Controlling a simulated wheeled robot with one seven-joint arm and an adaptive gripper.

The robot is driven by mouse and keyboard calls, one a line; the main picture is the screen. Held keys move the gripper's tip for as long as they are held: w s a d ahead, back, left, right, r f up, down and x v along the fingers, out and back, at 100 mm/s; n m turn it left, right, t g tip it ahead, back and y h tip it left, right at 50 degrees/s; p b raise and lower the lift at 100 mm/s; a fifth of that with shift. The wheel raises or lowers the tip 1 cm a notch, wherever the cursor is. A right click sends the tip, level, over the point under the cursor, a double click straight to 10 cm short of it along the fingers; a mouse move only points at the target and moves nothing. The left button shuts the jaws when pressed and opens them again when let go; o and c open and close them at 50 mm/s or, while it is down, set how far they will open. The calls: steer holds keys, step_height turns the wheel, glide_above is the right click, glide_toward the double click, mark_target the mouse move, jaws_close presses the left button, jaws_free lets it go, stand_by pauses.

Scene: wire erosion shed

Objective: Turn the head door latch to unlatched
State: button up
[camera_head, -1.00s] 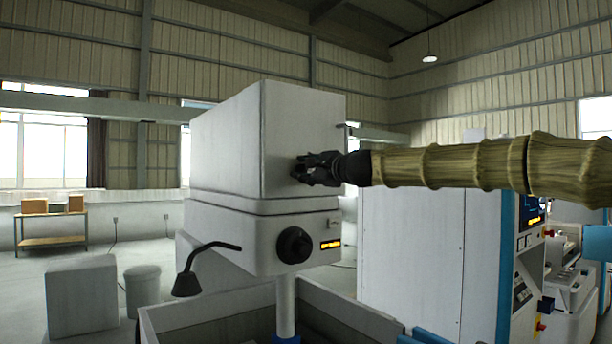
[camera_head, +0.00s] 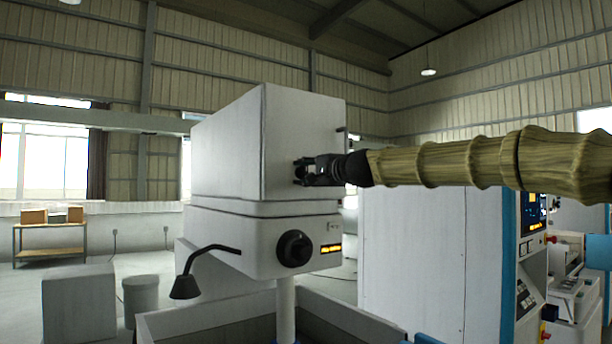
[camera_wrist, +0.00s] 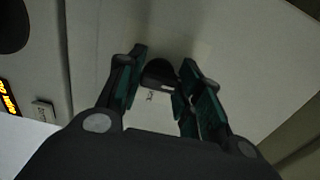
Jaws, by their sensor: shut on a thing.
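The head (camera_head: 228,150) is a large pale grey box on a post, with a closed front face. My gripper (camera_head: 303,171) reaches in from the right and meets that face near its right side. In the wrist view my gripper (camera_wrist: 161,88) has its two green-padded fingers on either side of a small dark latch knob (camera_wrist: 160,74), shut on it. A small marking shows on the pale face just below the knob. In the head view the latch is hidden behind my fingers.
Below the box are a black round knob (camera_head: 294,248), an orange lit display (camera_head: 331,248) and a bent black lamp arm (camera_head: 207,250). An open-topped grey tank (camera_head: 200,315) lies beneath. A white cabinet (camera_head: 420,265) stands at the right, under my arm.

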steer(key=o, duration=1)
steer(key=v, duration=1.2)
steer(key=shift+f, duration=0.1)
